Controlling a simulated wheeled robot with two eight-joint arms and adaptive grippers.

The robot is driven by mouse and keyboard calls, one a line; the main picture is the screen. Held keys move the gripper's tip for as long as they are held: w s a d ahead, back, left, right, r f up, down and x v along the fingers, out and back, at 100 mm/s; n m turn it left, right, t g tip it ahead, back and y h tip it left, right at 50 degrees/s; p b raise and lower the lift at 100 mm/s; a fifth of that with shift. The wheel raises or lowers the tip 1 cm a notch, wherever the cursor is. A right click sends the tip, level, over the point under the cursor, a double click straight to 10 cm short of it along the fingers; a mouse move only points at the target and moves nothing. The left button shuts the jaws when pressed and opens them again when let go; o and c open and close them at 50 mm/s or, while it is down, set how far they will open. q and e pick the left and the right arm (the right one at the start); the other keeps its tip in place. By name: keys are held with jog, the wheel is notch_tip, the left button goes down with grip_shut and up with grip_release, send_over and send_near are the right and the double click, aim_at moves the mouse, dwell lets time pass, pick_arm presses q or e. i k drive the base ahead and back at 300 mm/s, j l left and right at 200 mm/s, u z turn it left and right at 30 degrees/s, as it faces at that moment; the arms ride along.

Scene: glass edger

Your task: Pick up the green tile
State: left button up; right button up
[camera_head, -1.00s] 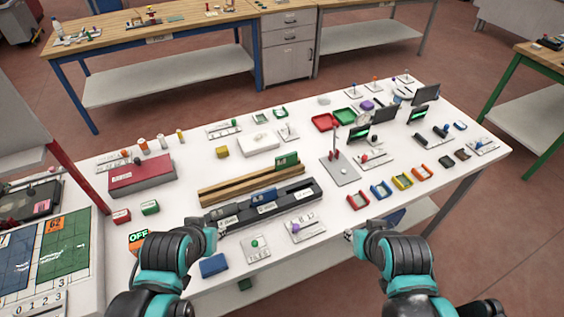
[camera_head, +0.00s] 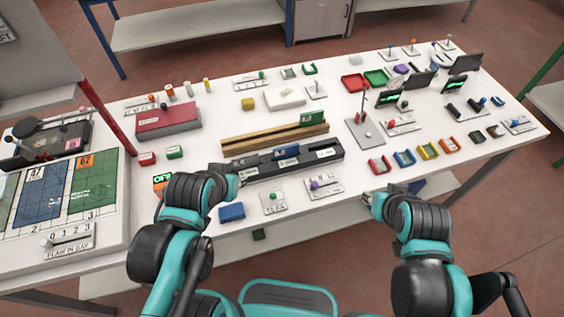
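A green tile (camera_head: 313,117) stands upright at the right end of the long wooden rail (camera_head: 262,141), toward the middle of the table. A blue tile (camera_head: 285,152) stands in the dark slotted bar (camera_head: 322,155) in front of the rail. Another blue tile (camera_head: 231,212) lies flat near the front edge. My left gripper (camera_head: 234,177) is at the left end of the dark bar, to the left of and nearer than the green tile. My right gripper (camera_head: 369,199) is over the front edge, right of the tile. Both are small and partly hidden by my wrists; neither visibly holds anything.
A small green block (camera_head: 174,152) and a red box (camera_head: 168,120) are at the left. A grid board (camera_head: 20,207) with blue and green panels fills the far left. Coloured holders (camera_head: 428,151) line the front right. A grey stand (camera_head: 365,132) rises right of the rail.

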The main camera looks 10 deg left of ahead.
aim_at(307, 119)
jog(key=i+l+u, duration=0.2)
jog(key=u, duration=0.15)
jog(key=i+l+u, duration=0.15)
jog(key=l+u, duration=0.2)
jog(key=i+l+u, duration=0.15)
jog(key=l+u, duration=0.5)
jog(key=l, duration=0.2)
jog(key=i, duration=0.05)
